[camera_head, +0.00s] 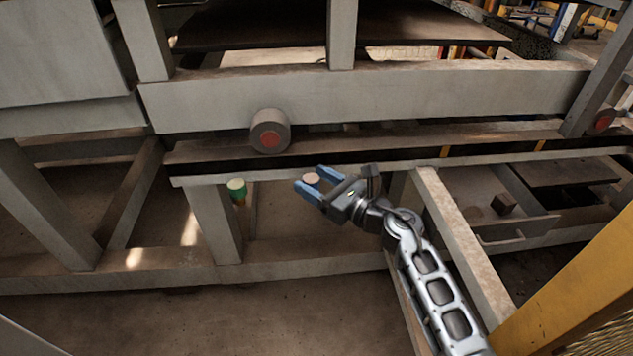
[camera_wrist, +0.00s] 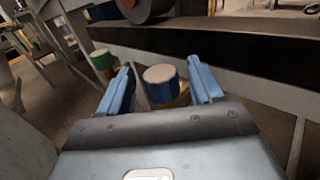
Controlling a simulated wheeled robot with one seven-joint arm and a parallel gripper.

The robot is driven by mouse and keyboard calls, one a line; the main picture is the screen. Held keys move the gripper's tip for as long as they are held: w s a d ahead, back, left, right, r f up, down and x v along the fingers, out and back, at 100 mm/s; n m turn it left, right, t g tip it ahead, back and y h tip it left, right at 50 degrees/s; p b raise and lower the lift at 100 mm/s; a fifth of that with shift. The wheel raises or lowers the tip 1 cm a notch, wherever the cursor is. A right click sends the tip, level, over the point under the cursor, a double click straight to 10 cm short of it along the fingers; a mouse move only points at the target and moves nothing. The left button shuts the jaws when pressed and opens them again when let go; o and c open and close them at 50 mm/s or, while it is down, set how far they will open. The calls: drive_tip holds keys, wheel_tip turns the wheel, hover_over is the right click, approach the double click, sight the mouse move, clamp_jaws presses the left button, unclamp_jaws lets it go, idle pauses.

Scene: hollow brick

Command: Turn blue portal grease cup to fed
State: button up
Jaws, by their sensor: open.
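The blue grease cup (camera_wrist: 162,87) stands between the two blue fingers of my gripper (camera_wrist: 163,88) in the wrist view, with a visible gap on each side. It has a pale round top and a brass-coloured part below. In the head view only the cup's pale top and a little blue (camera_head: 311,179) show between the fingers. My gripper (camera_head: 311,184) is open around the cup and not closed on it. Any mark that tells the cup's turn position is too small to see.
A green cup (camera_head: 237,188) with a pale top stands to the left, also in the wrist view (camera_wrist: 102,60). A grey roller with a red centre (camera_head: 269,131) sits above on the grey frame beam (camera_head: 370,95). A yellow post (camera_head: 570,290) stands at right.

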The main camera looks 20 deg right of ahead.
drive_tip(key=c, duration=1.1)
drive_tip(key=shift+o, duration=0.2)
